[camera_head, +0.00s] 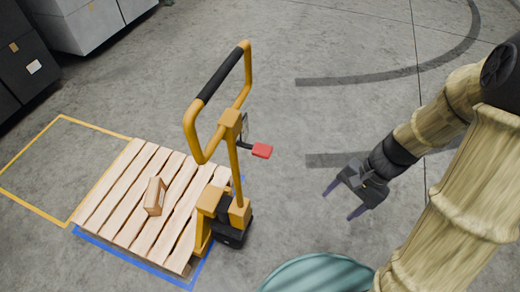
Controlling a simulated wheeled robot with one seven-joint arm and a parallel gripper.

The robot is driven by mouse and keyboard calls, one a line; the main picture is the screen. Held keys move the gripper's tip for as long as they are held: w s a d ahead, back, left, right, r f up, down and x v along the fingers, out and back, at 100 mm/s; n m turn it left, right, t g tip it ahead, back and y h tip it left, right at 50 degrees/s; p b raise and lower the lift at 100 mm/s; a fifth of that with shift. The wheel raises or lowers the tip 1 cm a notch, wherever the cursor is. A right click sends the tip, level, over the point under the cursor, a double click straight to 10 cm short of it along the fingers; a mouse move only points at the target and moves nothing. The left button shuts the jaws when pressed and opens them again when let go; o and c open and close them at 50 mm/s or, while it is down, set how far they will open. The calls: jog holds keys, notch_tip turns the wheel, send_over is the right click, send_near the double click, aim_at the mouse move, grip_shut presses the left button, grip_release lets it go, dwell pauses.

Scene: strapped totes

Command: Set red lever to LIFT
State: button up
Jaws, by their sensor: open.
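The red lever (262,150) sticks out to the right of the yellow pallet jack's (231,126) upright column, on a short dark arm below the handle loop. A small plate shows behind it, but its markings are too small to read, so I cannot tell which setting the lever is at. My gripper (344,204) is open and empty, to the right of the lever and lower in the picture. Its two purple-tipped fingers point down and left, clear of the pallet jack.
A wooden pallet (110,197) with a small brown box (155,196) lies left of the jack, with blue and yellow floor lines around it. Dark bins (22,62) and grey bins (88,22) stand at upper left. The floor between gripper and lever is clear.

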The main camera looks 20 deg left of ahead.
jog(key=w+a+f+m+g+y, duration=0.1)
jog(key=a+f+m+y, duration=0.2)
jog(key=a+y, duration=0.1)
jog(key=m+t+y+b, duration=0.3)
jog(key=m+t+y, duration=0.2)
jog(key=m+y, duration=0.5)
send_near(253, 146)
jog(key=a+p, duration=0.1)
jog(key=a, duration=0.1)
jog(key=a+p, duration=0.1)
jog(key=a, duration=0.2)
jog(key=a+p, duration=0.1)
jog(key=a, duration=0.1)
jog(key=shift+w+a+r, duration=0.1)
jog(key=shift+a+r, duration=0.2)
jog(key=shift+a, duration=0.1)
jog(key=shift+c, duration=0.3)
